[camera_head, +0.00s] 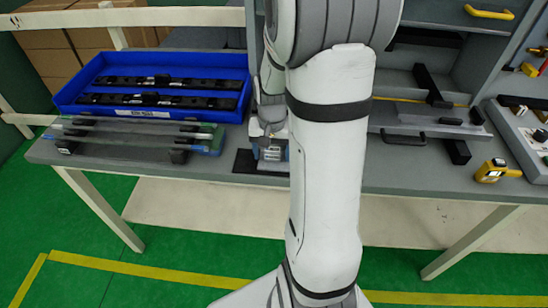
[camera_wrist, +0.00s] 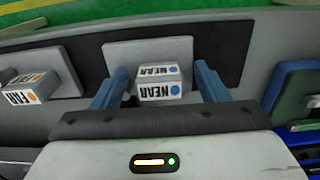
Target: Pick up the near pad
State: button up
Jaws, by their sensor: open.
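The near pad, a small white block marked NEAR with a blue dot (camera_wrist: 160,91), sits on a grey plate (camera_wrist: 128,50) in the wrist view. My gripper (camera_wrist: 162,70) is open, with its two blue fingers on either side of this block. A gap shows on each side; I cannot tell how far down the fingers reach. A similar block marked FAR with an orange dot (camera_wrist: 20,92) stands to the left in the wrist view. In the head view my arm hides part of this area.
A blue tray (camera_head: 215,60) with black rails stands at the back left of the bench. A fixture with long rods (camera_head: 135,133) lies before it. Right of my arm are grey and black parts and a yellow tape measure (camera_head: 490,171).

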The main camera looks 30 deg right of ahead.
jog(key=shift+c, duration=0.4)
jog(key=c, duration=1)
jog(key=shift+r, duration=0.15)
